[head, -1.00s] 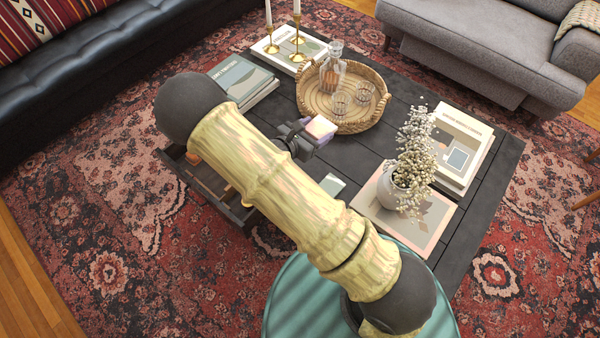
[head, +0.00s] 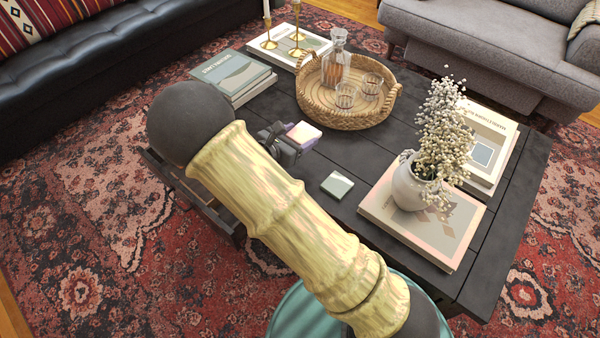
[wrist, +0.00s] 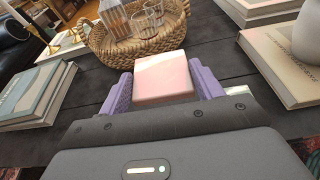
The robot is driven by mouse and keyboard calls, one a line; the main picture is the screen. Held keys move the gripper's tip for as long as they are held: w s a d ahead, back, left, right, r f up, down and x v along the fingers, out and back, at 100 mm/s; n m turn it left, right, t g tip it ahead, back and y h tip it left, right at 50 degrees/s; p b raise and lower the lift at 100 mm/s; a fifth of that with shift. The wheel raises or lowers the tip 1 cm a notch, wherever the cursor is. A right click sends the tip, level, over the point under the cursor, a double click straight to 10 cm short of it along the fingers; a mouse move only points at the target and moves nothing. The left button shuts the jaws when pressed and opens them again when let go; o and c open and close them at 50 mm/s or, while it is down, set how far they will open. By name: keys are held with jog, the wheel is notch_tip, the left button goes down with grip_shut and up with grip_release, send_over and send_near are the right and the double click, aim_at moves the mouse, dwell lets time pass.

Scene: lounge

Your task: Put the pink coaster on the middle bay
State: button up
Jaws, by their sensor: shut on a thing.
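The pink coaster (head: 304,133) is a square block with a pale pink top, held over the black coffee table. In the wrist view the coaster (wrist: 164,78) sits between the purple fingers of my gripper (wrist: 163,92), which is shut on it. In the head view my gripper (head: 295,139) is just in front of the woven tray. An open drawer (head: 190,190) juts from the table's left side, mostly hidden by my arm. I cannot make out a middle bay.
A woven tray (head: 348,118) holds a decanter and glasses. Books (head: 235,80) lie at the back left. A flower vase (head: 415,185) stands on a book at right. Bare tabletop (head: 380,148) lies between.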

aim_at(295, 168)
jog(key=shift+w+a+f+b, duration=0.1)
jog(key=shift+a+f+b, duration=0.05)
jog(key=shift+f+b, duration=0.4)
jog(key=shift+a+f+b, duration=0.15)
jog(key=shift+f+b, duration=0.3)
jog(key=shift+f, duration=0.1)
jog(key=shift+a+b, duration=0.15)
jog(key=shift+b, duration=0.15)
notch_tip(295, 168, down, 10)
jog(key=b, duration=0.4)
jog(key=shift+r, duration=0.2)
jog(key=shift+f, duration=0.2)
jog(key=o, duration=1.1)
jog(key=shift+f+b, duration=0.1)
jog(key=shift+b, duration=0.35)
